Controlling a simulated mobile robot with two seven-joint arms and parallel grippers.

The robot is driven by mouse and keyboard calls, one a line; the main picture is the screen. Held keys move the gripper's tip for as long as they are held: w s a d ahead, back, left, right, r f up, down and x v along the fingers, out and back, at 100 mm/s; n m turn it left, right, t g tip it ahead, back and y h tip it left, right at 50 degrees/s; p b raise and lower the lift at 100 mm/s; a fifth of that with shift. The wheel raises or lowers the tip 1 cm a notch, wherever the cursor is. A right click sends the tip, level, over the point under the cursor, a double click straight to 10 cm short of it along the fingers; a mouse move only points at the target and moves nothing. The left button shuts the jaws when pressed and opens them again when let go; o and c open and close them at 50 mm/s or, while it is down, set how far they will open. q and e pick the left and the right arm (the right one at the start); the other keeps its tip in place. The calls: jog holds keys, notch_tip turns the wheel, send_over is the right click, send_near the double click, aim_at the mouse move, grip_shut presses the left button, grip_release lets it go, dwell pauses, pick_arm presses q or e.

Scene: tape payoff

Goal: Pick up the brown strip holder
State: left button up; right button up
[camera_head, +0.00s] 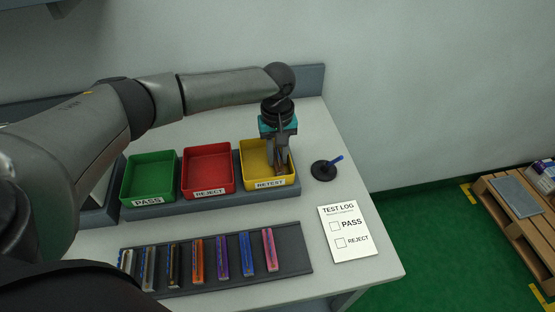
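My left gripper (281,164) points down into the yellow RETEST bin (254,155), its fingers inside the rim. A small brownish patch shows at the fingers, but I cannot tell whether it is a strip holder, or whether the fingers are open or shut. A dark rack (296,255) at the front of the table holds several upright strip holders. A dark, brownish-looking holder (173,266) stands between a blue-and-pale one (148,268) and an orange one (197,261). No other holder is clearly brown. The rack's right end is bare. My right gripper is not in view.
A green PASS bin (149,177) and a red REJECT bin (207,170) stand left of the yellow bin. A black round stand with a blue pen (324,170) and a TEST LOG sheet (347,231) lie to the right. A wooden pallet (516,219) is on the floor.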

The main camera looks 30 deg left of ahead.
pick_arm(q)
grip_shut()
